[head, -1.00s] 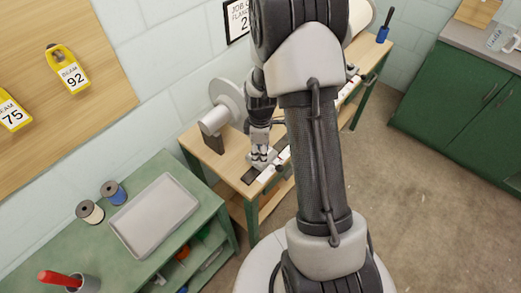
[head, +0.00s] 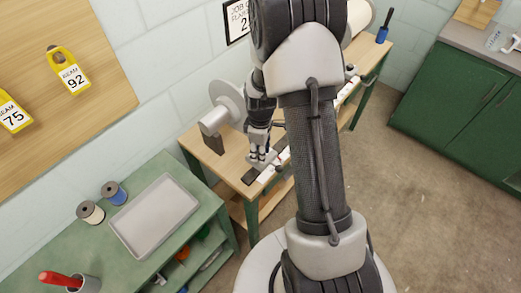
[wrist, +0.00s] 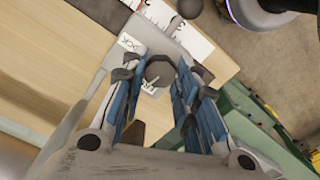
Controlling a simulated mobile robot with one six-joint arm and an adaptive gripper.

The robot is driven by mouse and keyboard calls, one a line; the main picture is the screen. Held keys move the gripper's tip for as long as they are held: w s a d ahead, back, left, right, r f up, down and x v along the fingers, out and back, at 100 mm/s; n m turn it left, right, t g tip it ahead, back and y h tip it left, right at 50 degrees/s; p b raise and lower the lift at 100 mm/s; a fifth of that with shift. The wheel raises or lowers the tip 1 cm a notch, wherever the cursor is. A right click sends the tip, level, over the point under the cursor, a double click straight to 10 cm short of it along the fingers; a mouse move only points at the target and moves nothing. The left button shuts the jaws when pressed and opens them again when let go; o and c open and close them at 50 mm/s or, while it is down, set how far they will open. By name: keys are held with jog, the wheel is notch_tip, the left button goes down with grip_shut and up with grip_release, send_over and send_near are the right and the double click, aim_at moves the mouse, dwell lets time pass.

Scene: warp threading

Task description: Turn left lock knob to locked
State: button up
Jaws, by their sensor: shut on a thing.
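The lock knob (wrist: 160,72) is a round grey-brown knob on a light grey plate (wrist: 185,50), seen in the wrist view. My gripper (wrist: 159,78) has its two blue-padded fingers on either side of the knob and is shut on it.
A grey flanged roller (head: 215,121) stands left of my gripper. A green cabinet with a grey tray (head: 155,215) is at the lower left. Open floor (head: 425,170) lies right.

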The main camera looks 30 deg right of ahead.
jog(key=m, duration=0.4)
jog(key=shift+p, duration=0.35)
jog(key=m, duration=0.4)
jog(key=shift+p, duration=0.3)
jog(key=m, duration=0.4)
jog(key=shift+w, duration=0.1)
jog(key=shift+d+m+p, duration=0.1)
jog(key=shift+m+p, duration=0.25)
jog(key=shift+m, duration=1.55)
jog(key=o, duration=1.1)
jog(key=shift+c, duration=0.2)
notch_tip(320, 180, up, 12)
